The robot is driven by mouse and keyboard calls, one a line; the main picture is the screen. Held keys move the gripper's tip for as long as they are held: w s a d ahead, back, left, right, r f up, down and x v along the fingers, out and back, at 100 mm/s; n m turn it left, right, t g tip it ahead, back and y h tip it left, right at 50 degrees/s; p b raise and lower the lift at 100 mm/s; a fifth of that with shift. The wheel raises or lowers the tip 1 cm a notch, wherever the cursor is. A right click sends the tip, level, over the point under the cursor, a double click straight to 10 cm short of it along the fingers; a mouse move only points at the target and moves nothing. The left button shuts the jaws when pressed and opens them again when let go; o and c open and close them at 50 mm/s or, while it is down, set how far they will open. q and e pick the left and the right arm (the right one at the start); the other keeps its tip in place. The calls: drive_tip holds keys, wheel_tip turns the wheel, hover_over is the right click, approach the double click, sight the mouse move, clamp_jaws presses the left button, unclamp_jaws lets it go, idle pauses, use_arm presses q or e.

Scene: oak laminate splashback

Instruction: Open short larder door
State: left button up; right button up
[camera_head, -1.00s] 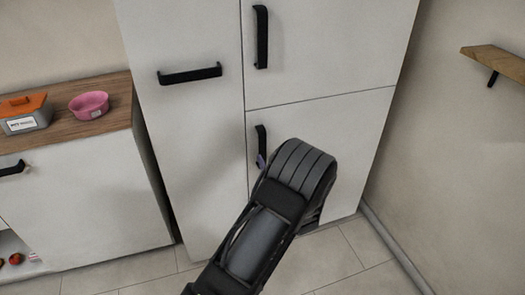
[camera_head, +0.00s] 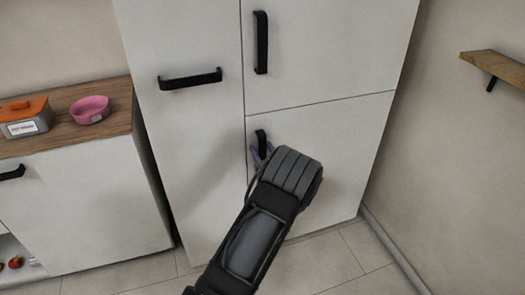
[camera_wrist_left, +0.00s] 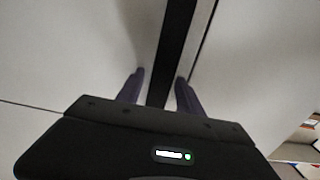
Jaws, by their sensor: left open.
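The short larder door (camera_head: 335,150) is the white lower right door of the tall cabinet, and it looks closed. Its black vertical handle (camera_head: 261,142) is near its left edge, its lower part partly hidden by my left gripper. My left gripper (camera_head: 260,156) is at the handle, with its jaws open. In the left wrist view the fingers of the gripper (camera_wrist_left: 159,90) stand on either side of the black handle (camera_wrist_left: 174,45), with a gap visible on each side. My right gripper is not in view.
The tall left door (camera_head: 190,150) and upper right door (camera_head: 330,50) carry black handles. A wooden counter (camera_head: 60,137) at left holds a grey box with an orange lid (camera_head: 27,118) and a pink bowl (camera_head: 90,109). A wall shelf (camera_head: 495,65) is at right.

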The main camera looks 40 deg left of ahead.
use_arm(q)
clamp_jaws()
idle(0.3)
idle(1.1)
